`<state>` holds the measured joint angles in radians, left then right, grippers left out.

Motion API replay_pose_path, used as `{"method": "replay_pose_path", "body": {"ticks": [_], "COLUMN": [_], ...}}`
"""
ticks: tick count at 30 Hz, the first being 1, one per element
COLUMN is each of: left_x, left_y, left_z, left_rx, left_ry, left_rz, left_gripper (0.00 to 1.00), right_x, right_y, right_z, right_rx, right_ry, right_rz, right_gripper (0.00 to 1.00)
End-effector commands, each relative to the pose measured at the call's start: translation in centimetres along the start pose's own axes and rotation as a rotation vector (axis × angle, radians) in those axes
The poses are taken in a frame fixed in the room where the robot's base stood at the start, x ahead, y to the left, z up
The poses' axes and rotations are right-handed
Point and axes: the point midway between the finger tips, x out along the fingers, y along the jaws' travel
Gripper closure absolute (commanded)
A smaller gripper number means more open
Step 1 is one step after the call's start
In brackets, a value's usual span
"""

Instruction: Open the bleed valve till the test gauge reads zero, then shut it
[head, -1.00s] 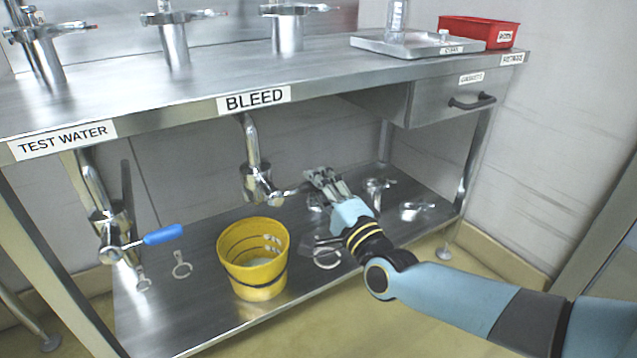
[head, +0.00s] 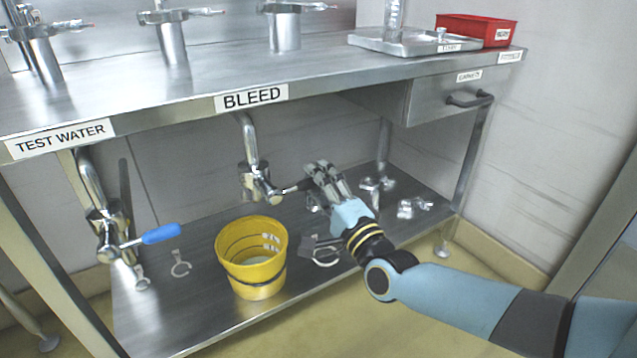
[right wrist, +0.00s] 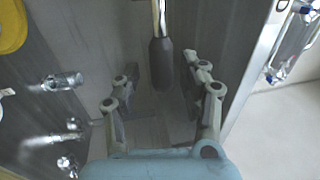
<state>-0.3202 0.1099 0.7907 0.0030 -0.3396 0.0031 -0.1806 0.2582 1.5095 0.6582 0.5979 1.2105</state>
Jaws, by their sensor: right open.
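The bleed valve (head: 259,186) hangs on a steel pipe under the bench edge, below the BLEED label (head: 251,98). Its lever ends in a dark grey grip (right wrist: 161,64). My right gripper (head: 318,174) is at the lever's end. In the right wrist view the dark grip lies between the two spread fingers (right wrist: 158,92), with gaps on both sides. The gripper is open and not closed on the lever. The fingers partly hide the lever end in the head view. My left gripper is not in view. No readable gauge face shows.
A yellow bucket (head: 252,259) stands on the lower shelf (head: 195,310), below and beside the bleed valve. A test water valve with a blue lever (head: 162,234) hangs at the left. Metal fittings (head: 413,207) lie right of my gripper. The drawer (head: 445,98) is above right.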

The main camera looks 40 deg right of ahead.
Motion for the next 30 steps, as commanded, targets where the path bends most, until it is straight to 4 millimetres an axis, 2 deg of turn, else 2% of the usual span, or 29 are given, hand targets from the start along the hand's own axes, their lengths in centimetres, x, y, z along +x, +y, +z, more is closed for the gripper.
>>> {"method": "replay_pose_path", "body": {"ticks": [5, 12, 15, 21, 30], "left_x": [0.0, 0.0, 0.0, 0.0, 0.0], "left_y": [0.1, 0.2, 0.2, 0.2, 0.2], "left_z": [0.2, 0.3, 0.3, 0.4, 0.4], "left_rx": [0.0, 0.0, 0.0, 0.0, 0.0], "left_ry": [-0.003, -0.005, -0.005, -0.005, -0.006], "left_rz": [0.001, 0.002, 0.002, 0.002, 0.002], "left_gripper": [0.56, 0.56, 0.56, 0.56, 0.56], "right_x": [-3.1, -8.5, -10.1, -11.6, -11.7], "right_y": [0.1, 0.1, 0.1, 0.1, 0.1], "right_z": [0.0, 0.0, 0.0, 0.0, 0.0], "right_rx": [0.0, -0.001, 0.001, 0.001, 0.0], "right_ry": [0.001, 0.001, 0.001, 0.002, 0.001], "right_rz": [0.006, 0.006, 0.005, 0.003, 0.003], "right_gripper": [0.56, 0.56, 0.56, 0.56, 0.56]}}
